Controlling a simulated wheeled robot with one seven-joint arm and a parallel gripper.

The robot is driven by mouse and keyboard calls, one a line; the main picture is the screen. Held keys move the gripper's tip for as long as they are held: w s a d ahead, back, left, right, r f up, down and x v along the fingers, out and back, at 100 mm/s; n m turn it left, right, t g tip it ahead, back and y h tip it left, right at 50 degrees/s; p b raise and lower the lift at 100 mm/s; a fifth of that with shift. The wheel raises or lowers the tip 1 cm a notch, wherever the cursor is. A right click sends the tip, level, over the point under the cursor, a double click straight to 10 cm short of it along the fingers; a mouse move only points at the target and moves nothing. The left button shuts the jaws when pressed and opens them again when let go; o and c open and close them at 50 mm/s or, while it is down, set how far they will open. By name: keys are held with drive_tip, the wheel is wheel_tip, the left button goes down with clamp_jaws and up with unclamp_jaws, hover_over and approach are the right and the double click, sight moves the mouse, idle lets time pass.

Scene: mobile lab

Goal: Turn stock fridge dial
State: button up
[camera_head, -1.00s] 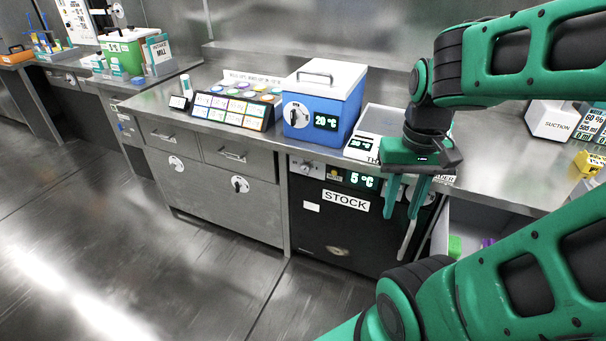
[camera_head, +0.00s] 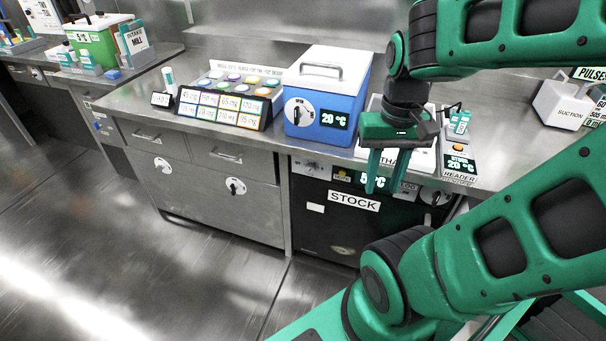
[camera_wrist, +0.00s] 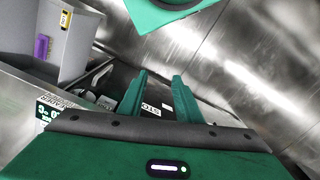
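The stock fridge (camera_head: 325,225) has a black front under the counter, with a white STOCK label (camera_head: 353,201). Its green 5 °C display (camera_head: 366,181) is partly hidden by my fingers. A small dial (camera_head: 311,167) sits at the upper left of the front. A round white dial with a dark handle (camera_head: 435,197) sits at the upper right. My gripper (camera_head: 384,188) is open and empty, fingers pointing down, in front of the upper fridge front between the dials. In the wrist view, the STOCK label (camera_wrist: 151,110) shows between the fingers (camera_wrist: 158,76); no dial is clear there.
On the counter above stand a blue box with a 20 °C display (camera_head: 325,105), a tilted card board (camera_head: 222,108) and a reader (camera_head: 460,165). The floor (camera_head: 130,260) in front is clear.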

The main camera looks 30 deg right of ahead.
drive_tip(key=shift+o, duration=2.3)
drive_tip(key=shift+s+d+r, duration=0.1)
drive_tip(key=shift+s+r, duration=0.05)
drive_tip(key=shift+s, duration=0.2)
drive_tip(key=w+d+f+n+g+h, duration=0.3)
drive_tip(key=w+d+f+n+h, duration=0.15)
drive_tip(key=w+f, duration=0.4)
drive_tip(key=n+t+h, duration=1)
drive_tip(key=n+t, duration=0.4)
drive_tip(key=n, duration=1.4)
approach(308, 171)
drive_tip(key=x, duration=0.8)
drive_tip(key=shift+d, duration=0.25)
